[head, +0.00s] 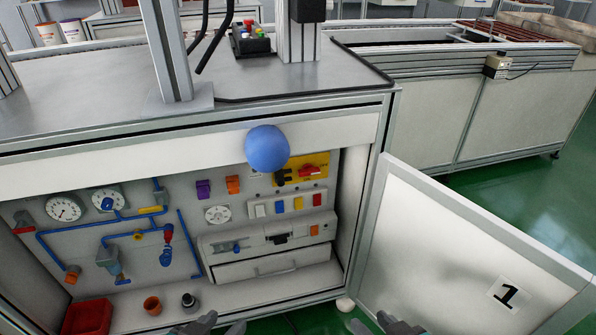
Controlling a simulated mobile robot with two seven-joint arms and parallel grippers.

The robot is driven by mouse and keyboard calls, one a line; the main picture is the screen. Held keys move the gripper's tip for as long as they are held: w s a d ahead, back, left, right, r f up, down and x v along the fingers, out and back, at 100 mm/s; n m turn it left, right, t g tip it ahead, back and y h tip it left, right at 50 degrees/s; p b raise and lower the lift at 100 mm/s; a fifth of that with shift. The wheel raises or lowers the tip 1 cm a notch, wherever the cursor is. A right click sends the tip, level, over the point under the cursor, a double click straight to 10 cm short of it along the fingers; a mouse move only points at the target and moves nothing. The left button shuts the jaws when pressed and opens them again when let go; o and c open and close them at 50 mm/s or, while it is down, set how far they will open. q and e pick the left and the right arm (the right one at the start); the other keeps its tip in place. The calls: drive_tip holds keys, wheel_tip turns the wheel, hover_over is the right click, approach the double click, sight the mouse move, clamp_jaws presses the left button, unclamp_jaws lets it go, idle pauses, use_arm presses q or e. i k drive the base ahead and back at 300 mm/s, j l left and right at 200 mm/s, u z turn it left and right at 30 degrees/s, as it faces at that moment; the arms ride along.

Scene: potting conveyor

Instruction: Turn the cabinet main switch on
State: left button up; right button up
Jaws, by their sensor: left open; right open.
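The cabinet (345,225) stands open, with its white door (470,250), marked 1, swung out to the right. Inside, at the upper right of the back panel, a yellow plate (318,183) carries a red switch handle (308,171), likely the main switch. A black part sits at the plate's left. I cannot tell the switch's position. A blue ball (267,150) partly covers the view just left of the plate. My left gripper (220,325) and my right gripper (373,326) are at the bottom edge, partly cut off, open and empty, well below the switch.
Coloured buttons (279,207), gauges (108,199), blue pipes (90,230) and a drawer (275,266) fill the cabinet. A red bin (87,317) and small cups stand on its floor. The open door bounds the right side.

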sight(307, 169)
drive_tip(key=i+u, duration=0.45)
drive_tip(key=u, duration=0.25)
drive_tip(key=i+u, duration=0.35)
drive_tip(key=k+l, duration=0.05)
drive_tip(key=k, duration=0.05)
